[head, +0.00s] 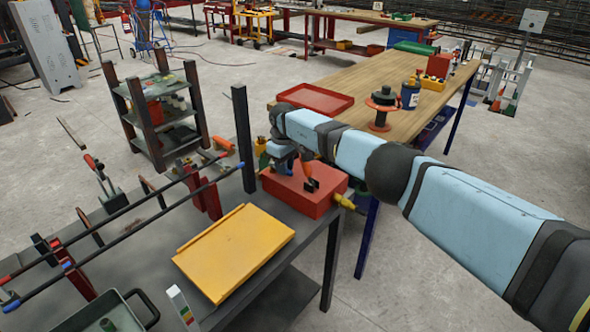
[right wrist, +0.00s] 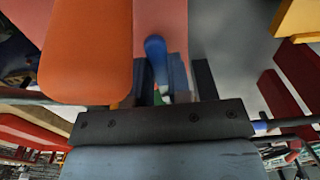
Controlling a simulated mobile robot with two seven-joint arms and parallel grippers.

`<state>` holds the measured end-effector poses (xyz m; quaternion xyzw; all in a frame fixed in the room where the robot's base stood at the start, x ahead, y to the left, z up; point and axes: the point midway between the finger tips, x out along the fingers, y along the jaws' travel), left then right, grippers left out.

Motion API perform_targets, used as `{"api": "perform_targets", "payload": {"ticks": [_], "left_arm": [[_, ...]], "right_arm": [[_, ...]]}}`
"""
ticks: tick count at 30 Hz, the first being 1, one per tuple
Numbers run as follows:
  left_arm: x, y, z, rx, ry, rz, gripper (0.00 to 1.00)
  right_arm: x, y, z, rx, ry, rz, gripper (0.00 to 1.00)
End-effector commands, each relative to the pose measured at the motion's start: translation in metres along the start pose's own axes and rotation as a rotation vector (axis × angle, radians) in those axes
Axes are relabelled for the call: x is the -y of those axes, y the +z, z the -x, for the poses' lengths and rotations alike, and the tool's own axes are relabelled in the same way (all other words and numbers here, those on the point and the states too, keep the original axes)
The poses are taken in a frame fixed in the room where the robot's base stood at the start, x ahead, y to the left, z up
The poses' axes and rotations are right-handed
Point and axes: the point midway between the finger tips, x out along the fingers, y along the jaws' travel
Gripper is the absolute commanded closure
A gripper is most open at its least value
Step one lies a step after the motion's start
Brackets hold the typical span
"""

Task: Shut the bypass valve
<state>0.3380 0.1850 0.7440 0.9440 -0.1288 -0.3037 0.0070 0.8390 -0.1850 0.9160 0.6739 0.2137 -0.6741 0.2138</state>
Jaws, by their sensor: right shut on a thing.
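A red box (head: 302,196) sits at the right end of the dark workbench, with brass-yellow fittings at its front right (head: 344,202) and back left. My right gripper (head: 309,184) is low over the top of this box, pointing down. My left gripper is out of view.
A yellow tray (head: 235,252) lies left of the box on the bench. A dark upright post (head: 243,138) stands close behind-left of my wrist. Rods with clamps (head: 205,190) run along the bench's left. A wooden table (head: 425,112) with a red tray (head: 315,100) stands behind.

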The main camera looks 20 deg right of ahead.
Motion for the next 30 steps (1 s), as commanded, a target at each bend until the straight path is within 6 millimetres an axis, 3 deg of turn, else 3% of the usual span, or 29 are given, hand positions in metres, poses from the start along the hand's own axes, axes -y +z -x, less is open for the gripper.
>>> {"api": "perform_targets", "payload": {"ticks": [17, 18, 21, 30], "left_arm": [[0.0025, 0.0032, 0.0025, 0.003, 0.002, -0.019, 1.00], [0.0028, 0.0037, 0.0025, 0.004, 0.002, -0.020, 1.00], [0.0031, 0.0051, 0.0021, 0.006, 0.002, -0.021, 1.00], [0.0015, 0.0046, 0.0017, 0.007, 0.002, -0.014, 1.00]], "right_arm": [[0.0041, -0.0051, 0.0009, -0.001, 0.001, -0.025, 1.00], [0.0041, -0.0051, 0.0009, -0.001, 0.001, -0.025, 0.74], [0.0042, -0.0051, 0.0007, -0.001, 0.001, -0.025, 0.55], [0.0044, -0.0051, 0.0027, -0.001, 0.001, -0.023, 0.55]]}}
